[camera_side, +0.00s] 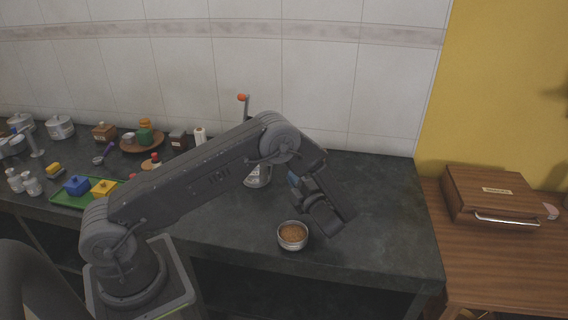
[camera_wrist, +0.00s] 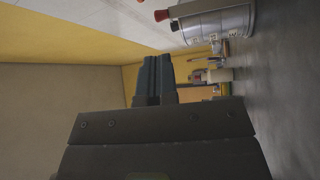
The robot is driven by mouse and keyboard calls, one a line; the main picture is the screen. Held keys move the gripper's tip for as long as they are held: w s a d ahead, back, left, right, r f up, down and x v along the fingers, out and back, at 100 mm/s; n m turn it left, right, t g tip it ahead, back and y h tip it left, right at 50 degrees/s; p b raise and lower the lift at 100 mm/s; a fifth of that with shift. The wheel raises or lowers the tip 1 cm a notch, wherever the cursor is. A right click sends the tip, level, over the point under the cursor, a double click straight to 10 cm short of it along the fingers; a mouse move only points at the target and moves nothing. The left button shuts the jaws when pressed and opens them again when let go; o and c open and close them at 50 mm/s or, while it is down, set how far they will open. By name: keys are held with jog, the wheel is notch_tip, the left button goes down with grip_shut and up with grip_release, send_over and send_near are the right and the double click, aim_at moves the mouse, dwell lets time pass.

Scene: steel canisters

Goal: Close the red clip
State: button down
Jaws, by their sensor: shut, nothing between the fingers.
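A steel canister (camera_side: 258,176) stands on the dark counter behind my arm, which hides most of it. A red-tipped clip lever (camera_side: 243,97) sticks up above my arm on a thin grey stem; its base is hidden. In the wrist view the canister (camera_wrist: 215,22) lies sideways at the top edge, with a red end (camera_wrist: 161,15) and a black piece beside it. My gripper (camera_side: 293,177) is shut and empty, right of the canister and apart from it. Its blue-grey fingers show in the wrist view (camera_wrist: 158,62), clear of the canister.
A metal bowl of brown contents (camera_side: 292,233) stands near the counter's front edge, close to my wrist. A green tray (camera_side: 70,201) with blue and yellow boxes and several jars fill the left. The counter's right part is clear. A wooden case (camera_side: 490,192) sits far right.

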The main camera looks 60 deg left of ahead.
jog(key=x, duration=0.9)
jog(key=shift+a, duration=0.3)
jog(key=shift+s+a+r+n+h, duration=0.3)
jog(key=shift+s+a+n+h, duration=0.3)
jog(key=shift+s+a+n, duration=0.1)
